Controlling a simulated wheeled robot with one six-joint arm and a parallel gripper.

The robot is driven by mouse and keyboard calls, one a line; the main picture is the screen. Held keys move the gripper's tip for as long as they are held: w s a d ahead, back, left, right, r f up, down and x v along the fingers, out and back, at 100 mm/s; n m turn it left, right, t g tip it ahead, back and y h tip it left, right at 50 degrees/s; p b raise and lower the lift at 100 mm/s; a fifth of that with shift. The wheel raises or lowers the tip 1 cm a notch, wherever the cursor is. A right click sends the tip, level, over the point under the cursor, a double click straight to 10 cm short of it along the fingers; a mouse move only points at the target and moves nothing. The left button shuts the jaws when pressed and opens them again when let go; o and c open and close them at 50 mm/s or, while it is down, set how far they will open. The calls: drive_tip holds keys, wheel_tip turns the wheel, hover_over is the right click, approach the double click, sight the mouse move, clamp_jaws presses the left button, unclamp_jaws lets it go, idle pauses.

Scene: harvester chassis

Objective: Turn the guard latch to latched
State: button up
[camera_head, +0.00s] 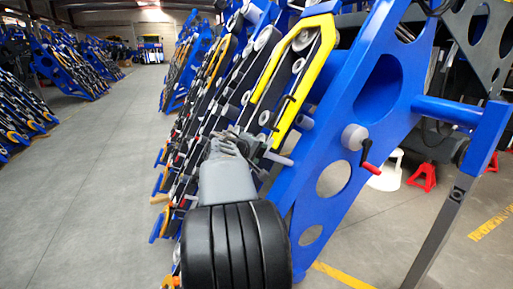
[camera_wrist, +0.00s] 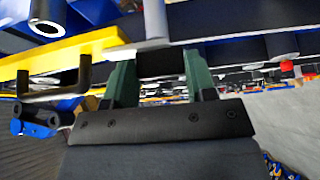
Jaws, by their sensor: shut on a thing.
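The yellow guard (camera_head: 310,75) is a long tilted frame on the blue harvester chassis (camera_head: 345,130). It has a black handle (camera_head: 284,112), which also shows in the wrist view (camera_wrist: 58,84).
A red-handled crank (camera_head: 369,160) sticks out of the chassis to the right. Grey pegs (camera_head: 304,121) stand near the guard. A blue crossbar (camera_head: 447,109) juts out at right. The grey floor (camera_head: 95,170) on the left is clear.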

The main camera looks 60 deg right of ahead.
drive_tip(key=shift+n, duration=0.3)
idle(0.4)
drive_tip(key=o, duration=0.9)
drive_tip(key=shift+o, duration=0.2)
drive_tip(key=v, duration=1.4)
drive_tip(key=shift+b, duration=0.3)
drive_tip(key=shift+d, duration=0.15)
